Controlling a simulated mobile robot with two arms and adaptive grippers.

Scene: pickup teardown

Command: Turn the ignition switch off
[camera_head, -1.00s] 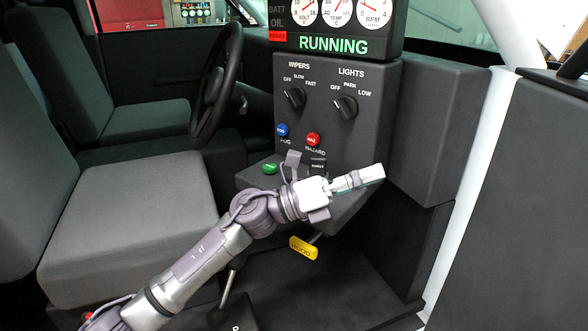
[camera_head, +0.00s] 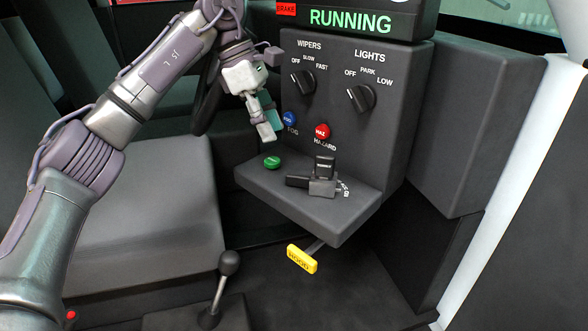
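A dark switch with a black upright tab (camera_head: 324,166) and grey body sits on the sloped shelf of the dash console. It looks like the ignition switch; its markings are partly hidden and too small to read. The display above (camera_head: 350,21) reads RUNNING in green. My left gripper (camera_head: 271,126) hangs in front of the console's left edge, up and left of the switch and apart from it. Its fingers point down and overlap in this view, so their opening is unclear. Nothing shows held in it. My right gripper is not in view.
A green button (camera_head: 272,162) lies left of the switch. Blue fog (camera_head: 289,119) and red hazard (camera_head: 322,131) buttons sit above, below the wipers (camera_head: 302,84) and lights (camera_head: 361,98) knobs. A yellow hood handle (camera_head: 302,259) hangs below. A floor lever (camera_head: 228,262) stands left.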

